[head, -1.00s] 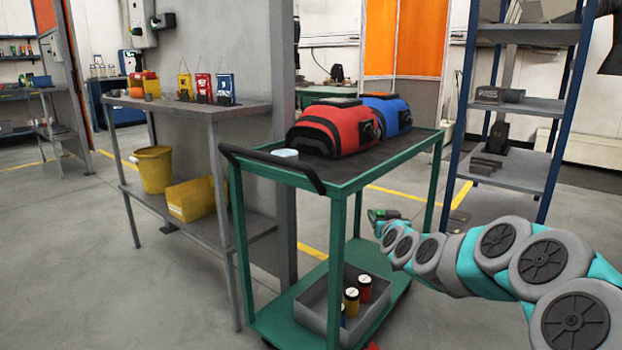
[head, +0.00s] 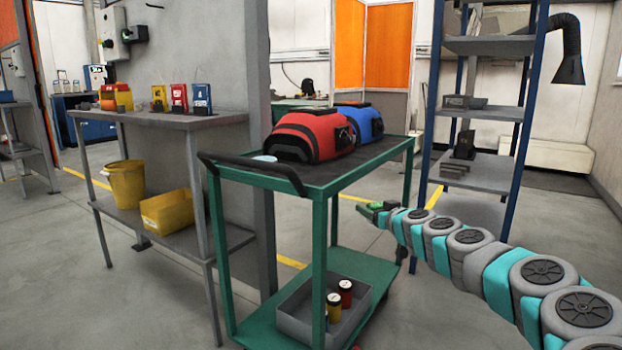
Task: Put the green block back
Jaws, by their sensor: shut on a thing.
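My gripper (head: 384,211) is at the end of my arm, to the right of the green cart (head: 338,188) and below its top level in the picture. A small green block (head: 368,206) shows at its tip, and the gripper is shut on it. The fingers are small and partly hidden, so the exact hold is unclear. The block overlaps the floor behind it in the picture and appears clear of the cart.
A blue-framed rack (head: 530,80) stands behind right. A grey table (head: 160,119) stands left, with a yellow bucket (head: 127,184) below.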

